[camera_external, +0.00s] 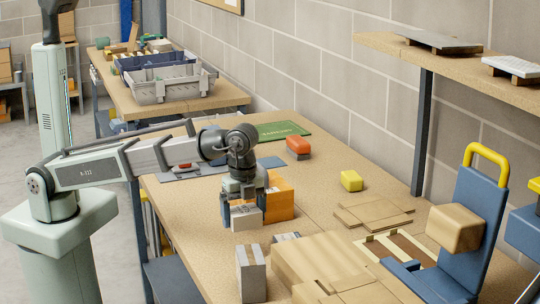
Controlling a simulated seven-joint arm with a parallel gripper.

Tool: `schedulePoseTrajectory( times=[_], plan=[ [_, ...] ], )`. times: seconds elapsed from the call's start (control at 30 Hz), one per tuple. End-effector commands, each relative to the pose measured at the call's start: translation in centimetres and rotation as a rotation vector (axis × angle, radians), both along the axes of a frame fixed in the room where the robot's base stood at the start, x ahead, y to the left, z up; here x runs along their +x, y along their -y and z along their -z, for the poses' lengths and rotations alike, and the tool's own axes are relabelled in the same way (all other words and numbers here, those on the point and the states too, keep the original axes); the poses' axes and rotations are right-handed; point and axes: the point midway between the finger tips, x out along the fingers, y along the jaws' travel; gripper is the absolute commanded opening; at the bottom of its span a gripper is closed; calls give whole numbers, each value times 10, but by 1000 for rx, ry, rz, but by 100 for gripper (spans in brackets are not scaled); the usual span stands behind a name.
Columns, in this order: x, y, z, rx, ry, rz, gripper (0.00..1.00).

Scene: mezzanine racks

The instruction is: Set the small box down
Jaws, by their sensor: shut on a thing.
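My gripper (244,210) points down over the middle of the near workbench (325,215). Its dark fingers are shut on a small pale box (246,219), which shows low between them. The fingers hide part of the box. I cannot tell whether its underside touches the bench or hangs just above it. An orange box (281,198) stands close behind and to the right of my gripper, partly hidden by it.
A grey upright block (251,273) and a large cardboard box (315,258) stand in front. Flat cardboard (373,212), a yellow block (351,181) and a red-orange block (298,147) lie right and behind. A blue stand (472,225) holds a brown box (454,228).

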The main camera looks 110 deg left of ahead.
Motion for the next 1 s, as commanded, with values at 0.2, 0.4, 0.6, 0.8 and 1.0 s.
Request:
schedulePoseTrajectory(
  times=[0.2,0.4,0.6,0.8,1.0],
  plan=[
    [0,0,-11,0,0,0,57],
    [1,0,-18,0,0,0,57],
    [2,0,-46,0,1,0,57],
    [9,-16,-65,0,-1,-3,57],
    [27,-59,-67,0,0,-4,57]
  ],
)
